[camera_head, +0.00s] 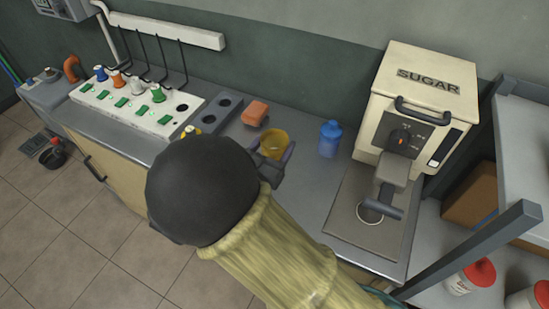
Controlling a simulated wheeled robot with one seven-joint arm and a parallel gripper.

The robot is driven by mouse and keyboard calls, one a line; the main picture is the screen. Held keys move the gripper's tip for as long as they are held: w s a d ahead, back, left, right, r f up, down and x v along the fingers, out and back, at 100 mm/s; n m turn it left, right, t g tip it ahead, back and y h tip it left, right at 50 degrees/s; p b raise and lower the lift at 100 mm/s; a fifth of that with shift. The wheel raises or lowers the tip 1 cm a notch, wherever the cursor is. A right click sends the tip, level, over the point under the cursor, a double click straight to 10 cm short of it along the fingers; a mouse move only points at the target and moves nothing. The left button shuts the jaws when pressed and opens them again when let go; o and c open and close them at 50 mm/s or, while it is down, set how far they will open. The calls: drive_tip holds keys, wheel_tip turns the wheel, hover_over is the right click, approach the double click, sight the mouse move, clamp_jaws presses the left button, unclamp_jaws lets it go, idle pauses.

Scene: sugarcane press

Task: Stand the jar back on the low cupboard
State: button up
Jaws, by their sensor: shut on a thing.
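A yellow jar (273,140) with a round open-looking top is held in my gripper (272,151), near the middle of the head view. The dark fingers sit on either side of the jar and are shut on it. My arm hides the lower part of the gripper. The jar appears upright, over the grey top of the low cupboard (313,192). I cannot tell whether its base touches that top.
An orange block (255,112) lies just behind the jar, and a blue bottle (329,138) stands to its right. A cream sugar machine (415,105) stands further right. A white panel with coloured knobs (128,108) is at left. Some counter is clear before the bottle.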

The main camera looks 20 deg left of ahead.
drive_tip(key=shift+f, duration=3.1)
drive_tip(key=shift+f+b, duration=0.35)
drive_tip(key=shift+f, duration=1.5)
drive_tip(key=shift+f, duration=0.2)
drive_tip(key=o, duration=1.3)
drive_tip(key=shift+w+r, duration=0.1)
drive_tip(key=shift+r, duration=0.1)
drive_tip(key=s, duration=0.8)
drive_tip(key=s+a, duration=0.1)
drive_tip(key=s, duration=0.3)
drive_tip(key=shift+s+b, duration=0.1)
drive_tip(key=shift+b, duration=0.3)
